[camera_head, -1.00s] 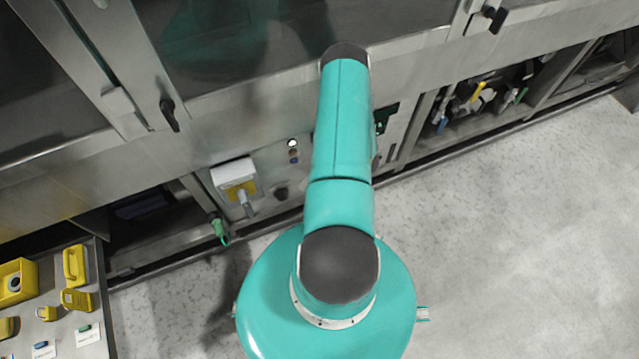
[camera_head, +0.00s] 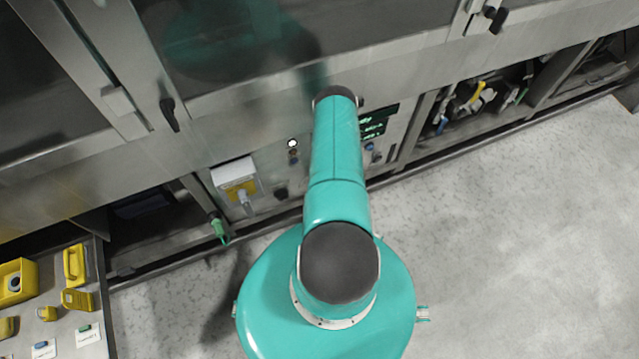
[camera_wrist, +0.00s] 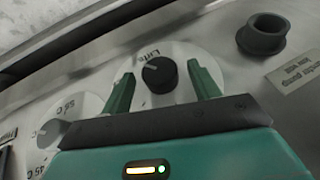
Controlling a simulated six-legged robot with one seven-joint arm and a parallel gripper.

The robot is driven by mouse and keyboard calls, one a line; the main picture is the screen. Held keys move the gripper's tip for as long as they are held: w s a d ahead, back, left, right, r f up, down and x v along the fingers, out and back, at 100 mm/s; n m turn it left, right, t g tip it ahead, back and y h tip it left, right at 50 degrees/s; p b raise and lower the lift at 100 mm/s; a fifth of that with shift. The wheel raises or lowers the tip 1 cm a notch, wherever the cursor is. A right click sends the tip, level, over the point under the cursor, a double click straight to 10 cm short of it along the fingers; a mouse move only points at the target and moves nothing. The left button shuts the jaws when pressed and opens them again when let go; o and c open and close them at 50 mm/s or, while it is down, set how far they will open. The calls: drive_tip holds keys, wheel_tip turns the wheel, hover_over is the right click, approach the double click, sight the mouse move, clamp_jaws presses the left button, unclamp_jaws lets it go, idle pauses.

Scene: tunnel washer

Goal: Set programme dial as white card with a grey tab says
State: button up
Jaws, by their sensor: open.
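A black round dial (camera_wrist: 160,74) on a pale printed plate shows in the wrist view, between the two green fingers of my gripper (camera_wrist: 162,70). The jaws are open, one finger on each side of the dial; I cannot tell whether they touch it. Part of a word shows above the dial, but its setting is hard to read. In the head view my arm hides the gripper and this dial. Two small white cards, one at the left (camera_head: 44,350) and one to its right (camera_head: 88,335), lie on the bench with greenish tabs. I make out no grey tab.
A second dial (camera_wrist: 52,136) with °C marks sits left of the black one. A dark round socket (camera_wrist: 264,34) is at the right. A dark screen (camera_head: 378,121) shows beside my arm.

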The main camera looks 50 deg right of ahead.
drive_tip(key=shift+w+f, duration=0.1)
drive_tip(key=shift+f, duration=0.05)
drive_tip(key=c, duration=1)
drive_tip(key=shift+d, duration=0.1)
drive_tip(key=shift+s+d+f+m+t+y, duration=0.1)
drive_tip(key=shift+m+t+y, duration=0.15)
drive_tip(key=shift+t+y, duration=0.55)
drive_tip(key=shift+s+d+f+m+t+y, duration=0.15)
drive_tip(key=shift+m+t+y, duration=0.3)
drive_tip(key=shift+y, duration=0.6)
drive_tip(key=shift+s+d+f+m+t+y, duration=0.1)
drive_tip(key=shift+t+y, duration=0.65)
drive_tip(key=shift+y, duration=0.2)
drive_tip(key=shift+w, duration=0.1)
